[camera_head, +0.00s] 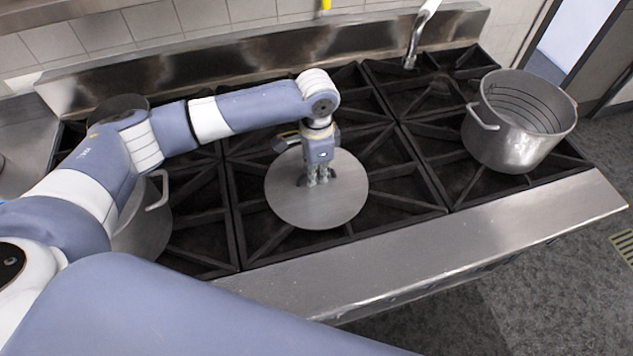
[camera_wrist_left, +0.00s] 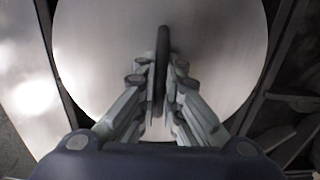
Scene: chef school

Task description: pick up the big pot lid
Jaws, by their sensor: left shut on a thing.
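The big pot lid (camera_head: 316,208) is a round, flat grey metal disc over the middle of the black stove grates. My left gripper (camera_head: 318,181) points down at the lid's centre and is shut on its handle. In the left wrist view the lid (camera_wrist_left: 90,45) fills most of the picture. Its dark upright handle (camera_wrist_left: 162,45) runs between the fingers of the left gripper (camera_wrist_left: 160,90). I cannot tell whether the lid rests on the grates or is slightly above them. My right gripper is not in view.
An open metal pot (camera_head: 515,140) stands on the right of the stove (camera_head: 410,165). Another pot (camera_head: 143,230) stands at the left, partly hidden behind my left arm. A faucet (camera_head: 418,35) rises at the back. Bare grates lie between the lid and the right pot.

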